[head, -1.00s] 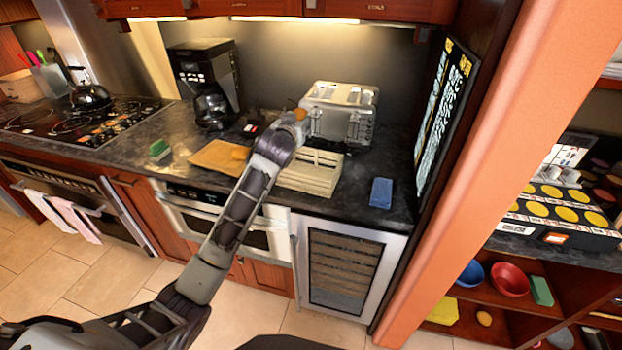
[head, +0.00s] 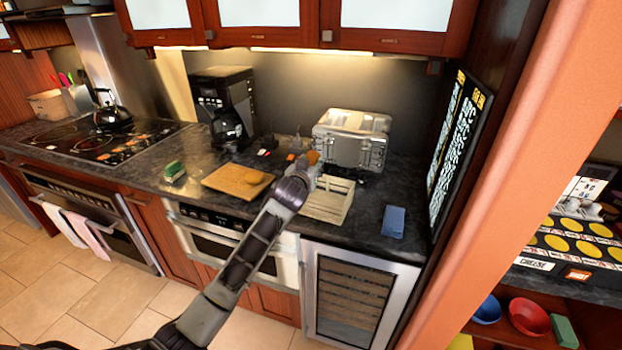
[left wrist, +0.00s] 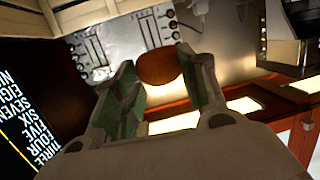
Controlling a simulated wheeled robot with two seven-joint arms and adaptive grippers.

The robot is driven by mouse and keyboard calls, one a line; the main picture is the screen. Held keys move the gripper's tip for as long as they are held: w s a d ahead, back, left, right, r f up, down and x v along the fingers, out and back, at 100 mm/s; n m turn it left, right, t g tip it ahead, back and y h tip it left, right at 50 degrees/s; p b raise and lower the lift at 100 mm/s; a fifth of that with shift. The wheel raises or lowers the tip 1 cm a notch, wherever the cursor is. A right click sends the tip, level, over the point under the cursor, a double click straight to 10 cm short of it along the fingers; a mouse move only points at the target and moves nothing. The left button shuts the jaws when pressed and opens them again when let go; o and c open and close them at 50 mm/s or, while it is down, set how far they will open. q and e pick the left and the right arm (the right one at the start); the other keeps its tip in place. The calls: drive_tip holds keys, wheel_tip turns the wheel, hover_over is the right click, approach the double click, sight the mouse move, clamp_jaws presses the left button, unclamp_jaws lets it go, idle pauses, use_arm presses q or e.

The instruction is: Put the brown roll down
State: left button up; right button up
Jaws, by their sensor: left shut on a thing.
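My left gripper (head: 308,165) is shut on the brown roll (head: 313,157) and holds it in front of the left end of the silver toaster (head: 350,140). In the left wrist view, the roll (left wrist: 158,68) shows as a round brown shape between the two fingers. The roll appears raised above the counter, near the back left of the pale wooden crate (head: 343,186); its exact height is hard to tell. My left forearm covers part of the crate's left side. My right gripper is not in view.
A wooden board (head: 225,180) with another roll (head: 255,177) lies left of my arm. A coffee maker (head: 225,105) stands behind it. A green sponge (head: 174,171) and a blue block (head: 393,221) lie on the dark counter (head: 375,200). A wall panel (head: 455,145) bounds the right.

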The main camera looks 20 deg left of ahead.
use_arm(q)
drive_tip(key=shift+f, duration=0.3)
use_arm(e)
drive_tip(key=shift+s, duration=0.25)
use_arm(q)
drive_tip(key=shift+f, duration=1.9)
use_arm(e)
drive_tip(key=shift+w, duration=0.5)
use_arm(q)
drive_tip(key=shift+f, duration=0.6)
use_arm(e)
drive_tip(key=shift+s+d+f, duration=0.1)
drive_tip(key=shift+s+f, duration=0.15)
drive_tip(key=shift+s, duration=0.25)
use_arm(q)
drive_tip(key=o, duration=1.2)
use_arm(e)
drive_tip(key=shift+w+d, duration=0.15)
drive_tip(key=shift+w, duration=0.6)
